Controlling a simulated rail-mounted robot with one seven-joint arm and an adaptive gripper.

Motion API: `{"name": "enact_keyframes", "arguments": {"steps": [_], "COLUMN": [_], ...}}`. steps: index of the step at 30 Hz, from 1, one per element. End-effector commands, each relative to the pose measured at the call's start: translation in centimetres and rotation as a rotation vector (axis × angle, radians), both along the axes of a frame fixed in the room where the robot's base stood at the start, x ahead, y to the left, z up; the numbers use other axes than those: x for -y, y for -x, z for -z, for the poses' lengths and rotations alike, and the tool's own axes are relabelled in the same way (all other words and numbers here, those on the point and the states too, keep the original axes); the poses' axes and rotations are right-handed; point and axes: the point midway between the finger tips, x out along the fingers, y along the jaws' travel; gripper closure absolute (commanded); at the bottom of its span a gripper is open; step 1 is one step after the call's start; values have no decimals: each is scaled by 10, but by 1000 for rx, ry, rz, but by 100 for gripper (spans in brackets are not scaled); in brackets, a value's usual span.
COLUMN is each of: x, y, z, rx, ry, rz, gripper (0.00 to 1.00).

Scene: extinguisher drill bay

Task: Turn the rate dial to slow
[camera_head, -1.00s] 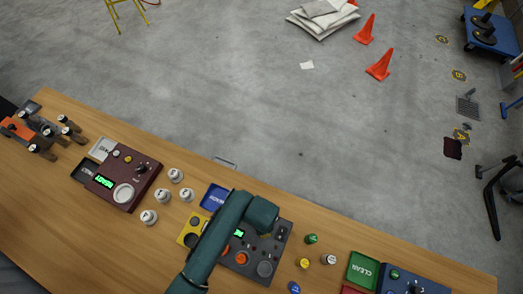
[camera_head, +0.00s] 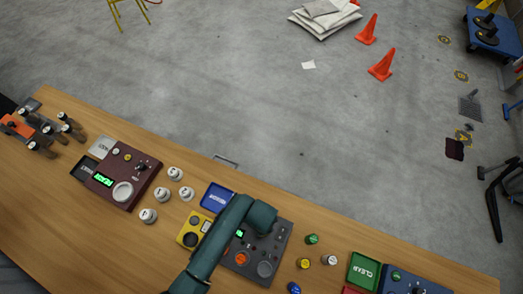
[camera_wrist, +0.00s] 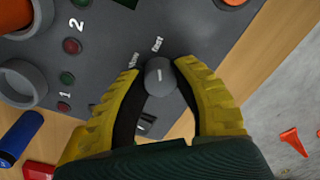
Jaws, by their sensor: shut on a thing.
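The rate dial (camera_wrist: 160,76) is a small round grey knob on a dark grey panel (camera_wrist: 103,48) in the wrist view. The words "slow" and "fast" are printed beside it, with "fast" just above the knob in the picture. My gripper (camera_wrist: 158,72) has its yellow fingers on either side of the knob and is shut on it. No clear pointer mark shows on the knob, so its setting cannot be told. In the head view the dark grey panel (camera_head: 267,271) lies partly under my arm, which hides the gripper.
The panel also carries numbered buttons and orange parts. A yellow box (camera_head: 189,236) and a blue tray (camera_head: 216,196) stand to its left in the head view. Several bottles and a green tray (camera_head: 363,270) are to its right. A maroon device (camera_head: 123,176) sits farther left.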

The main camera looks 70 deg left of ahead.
Motion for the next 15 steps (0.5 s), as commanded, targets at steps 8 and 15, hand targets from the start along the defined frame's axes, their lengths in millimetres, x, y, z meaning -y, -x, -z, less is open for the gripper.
{"name": "enact_keyframes", "arguments": {"steps": [8,15], "x": [1,0], "y": [0,0], "z": [-1,-3], "rx": [-1,-3], "ry": [1,2], "rz": [-28,-147], "gripper": [100,100]}}
